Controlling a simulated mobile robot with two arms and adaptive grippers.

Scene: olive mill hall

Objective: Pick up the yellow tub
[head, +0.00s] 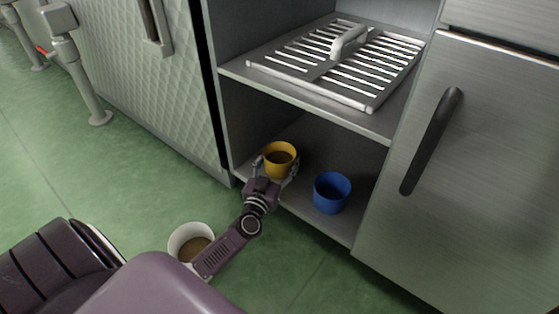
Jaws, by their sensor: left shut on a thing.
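The yellow tub (279,172) is at the lower compartment of the open grey cabinet, near its front edge, with its open top and brownish inside showing. My left gripper (276,172) reaches in from the front and is shut on the yellow tub, with a finger on each side of it. I cannot tell whether the tub touches the shelf, since the gripper hides its lower part. My right gripper is not in view.
A blue tub (331,194) stands to the right on the lower shelf (313,217). A slatted metal rack (345,62) lies on the shelf above. A white tub (190,243) is on the green floor beside my left arm. Closed cabinet doors flank the opening.

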